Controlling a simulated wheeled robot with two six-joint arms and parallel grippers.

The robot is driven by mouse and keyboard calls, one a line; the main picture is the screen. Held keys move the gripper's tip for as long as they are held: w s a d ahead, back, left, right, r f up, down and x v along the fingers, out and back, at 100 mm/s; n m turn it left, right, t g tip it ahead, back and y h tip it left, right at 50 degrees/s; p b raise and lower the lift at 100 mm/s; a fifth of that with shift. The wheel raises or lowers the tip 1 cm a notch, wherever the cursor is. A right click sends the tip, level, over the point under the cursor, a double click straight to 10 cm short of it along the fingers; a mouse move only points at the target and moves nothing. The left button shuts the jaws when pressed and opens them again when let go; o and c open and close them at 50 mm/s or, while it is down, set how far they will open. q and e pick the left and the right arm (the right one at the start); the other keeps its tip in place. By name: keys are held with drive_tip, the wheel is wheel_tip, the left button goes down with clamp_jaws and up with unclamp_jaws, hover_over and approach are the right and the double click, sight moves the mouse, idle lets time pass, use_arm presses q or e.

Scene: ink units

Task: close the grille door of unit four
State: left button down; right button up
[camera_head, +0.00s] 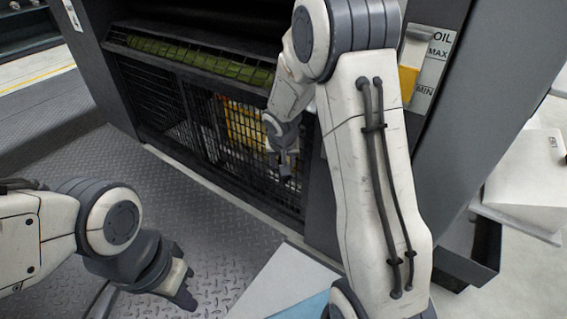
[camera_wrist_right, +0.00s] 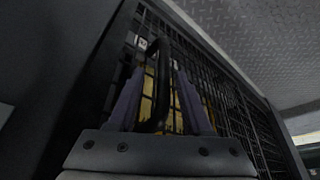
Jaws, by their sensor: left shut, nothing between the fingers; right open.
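The black grille door (camera_head: 215,135) fills the lower front of the dark grey unit. It looks about in line with the frame; I cannot tell whether it is fully closed. My right gripper (camera_head: 287,170) is at the door's right part, in front of the mesh. In the right wrist view its fingers (camera_wrist_right: 160,85) are apart, with a black curved handle (camera_wrist_right: 158,75) standing between them against the grille; contact cannot be told. My left gripper (camera_head: 186,286) is shut and empty, low over the floor and well away from the door.
A yellow object (camera_head: 243,122) shows behind the mesh. A green ribbed roll (camera_head: 200,62) lies above the grille. An oil gauge (camera_head: 428,65) is on the right post. White boxes (camera_head: 532,180) stand at far right. The tread-plate floor (camera_head: 160,190) before the door is clear.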

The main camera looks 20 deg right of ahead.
drive_tip(key=p+v, duration=0.3)
drive_tip(key=v, duration=0.5)
drive_tip(key=shift+s, duration=0.1)
drive_tip(key=s+a+r+n+g+y+p, duration=0.1)
drive_tip(key=s+a+r+n+p, duration=0.35)
drive_tip(key=s, duration=0.45)
drive_tip(key=s+a+r+n+g+y+p, duration=0.15)
drive_tip(key=s+a+r+n, duration=0.3)
drive_tip(key=s+a, duration=0.45)
drive_tip(key=s+a+r+n+g+p, duration=0.1)
drive_tip(key=s+a+r+n+p, duration=0.15)
drive_tip(key=s+a+r, duration=0.55)
wheel_tip(320, 180, up, 35)
drive_tip(key=s+d+p, duration=0.2)
drive_tip(key=p, duration=3.5)
drive_tip(key=shift+s+r+n+p, duration=0.2)
drive_tip(key=shift+s+n+p, duration=0.15)
drive_tip(key=shift+n, duration=0.1)
drive_tip(key=shift+g, duration=0.25)
